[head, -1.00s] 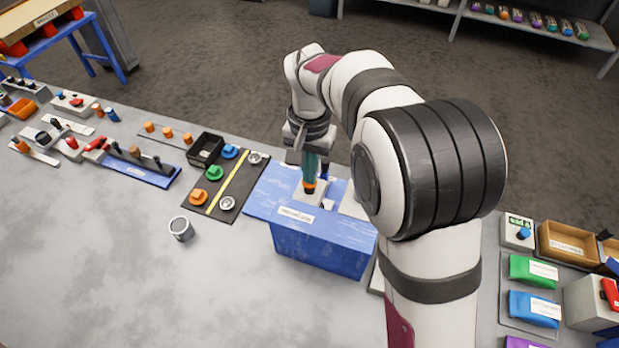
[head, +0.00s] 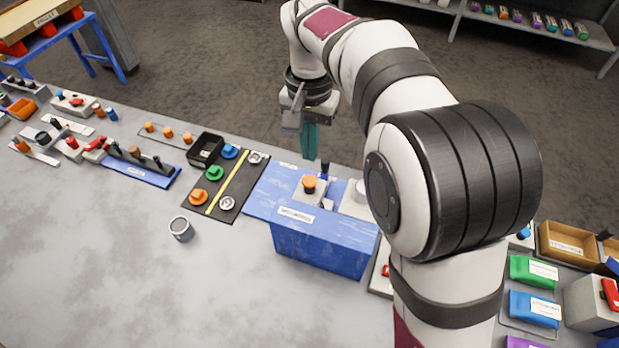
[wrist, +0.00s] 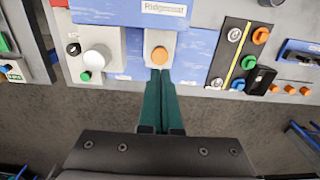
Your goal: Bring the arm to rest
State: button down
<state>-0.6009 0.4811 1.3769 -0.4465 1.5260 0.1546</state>
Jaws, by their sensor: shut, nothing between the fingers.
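My gripper (head: 310,142) has teal fingers closed together with nothing between them. In the head view it hangs pointing down, above and behind the orange-topped knob (head: 309,184) on the blue machine (head: 322,244). In the wrist view the closed fingers (wrist: 159,76) point toward the same orange knob (wrist: 159,56), with a gap seen between them in the head view. The knob sits on a pale square base. My arm partly hides the machine's right side.
A black mat (head: 240,190) with coloured knobs and a yellow stripe lies left of the machine. A grey mug (head: 181,229) stands on the table (head: 110,260). Green (head: 533,270) and blue (head: 533,308) packets lie at the right. The table's front left is clear.

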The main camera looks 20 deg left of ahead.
jog(key=shift+r, duration=0.85)
jog(key=s+d+r+m+y, duration=0.1)
jog(key=s+d, duration=0.4)
jog(key=d, duration=0.3)
jog(key=s+d+r+m, duration=0.1)
jog(key=s+d+m, duration=0.1)
jog(key=s+d, duration=0.4)
jog(key=s+d+f+m, duration=0.1)
jog(key=s+d+f, duration=0.1)
jog(key=s, duration=0.4)
jog(key=s+d+f+m, duration=0.1)
jog(key=s+d+f, duration=0.2)
jog(key=s+d, duration=0.2)
jog(key=shift+s+d+f+m+y, duration=0.3)
jog(key=shift+s+y, duration=0.1)
jog(key=shift+s, duration=0.45)
